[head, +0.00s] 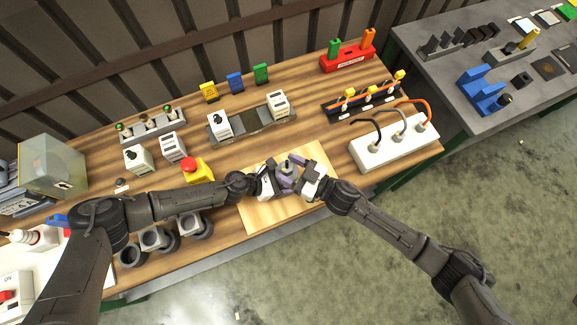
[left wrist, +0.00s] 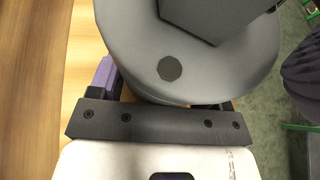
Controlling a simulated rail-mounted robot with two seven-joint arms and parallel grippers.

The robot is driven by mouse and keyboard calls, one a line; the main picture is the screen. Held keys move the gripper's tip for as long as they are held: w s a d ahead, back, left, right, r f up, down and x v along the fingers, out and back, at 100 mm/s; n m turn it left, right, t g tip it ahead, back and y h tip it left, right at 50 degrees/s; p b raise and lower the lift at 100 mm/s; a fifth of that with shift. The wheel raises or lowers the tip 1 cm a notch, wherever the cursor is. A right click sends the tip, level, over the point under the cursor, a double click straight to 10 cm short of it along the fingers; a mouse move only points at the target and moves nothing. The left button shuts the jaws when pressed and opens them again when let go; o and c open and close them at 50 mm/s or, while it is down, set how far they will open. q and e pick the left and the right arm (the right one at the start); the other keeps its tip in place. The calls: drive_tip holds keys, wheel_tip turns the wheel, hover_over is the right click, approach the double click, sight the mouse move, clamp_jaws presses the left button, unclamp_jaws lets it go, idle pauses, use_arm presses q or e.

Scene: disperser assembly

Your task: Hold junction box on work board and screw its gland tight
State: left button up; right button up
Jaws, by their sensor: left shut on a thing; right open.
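The junction box (head: 289,171) is a small grey round body on the pale wooden work board (head: 262,217), partly hidden between my two grippers in the head view. In the left wrist view the grey round box (left wrist: 200,60) fills the top, with a dark block on it. My left gripper (head: 279,180) is shut on the junction box from the left side. My right gripper (head: 299,171) is open at the right side of the box, very close to it. I cannot tell whether it touches. The gland is not clear in either view.
A red emergency button on a yellow box (head: 197,170) stands left of the board. A white block with cables (head: 394,139) stands to the right. A rail with white modules (head: 250,121) lies behind. The board's front part is clear.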

drive_tip(key=v, duration=1.1)
drive_tip(key=shift+s+d, duration=0.25)
drive_tip(key=shift+d, duration=0.1)
drive_tip(key=x, duration=1.2)
drive_tip(key=shift+d, duration=0.1)
idle(1.0)
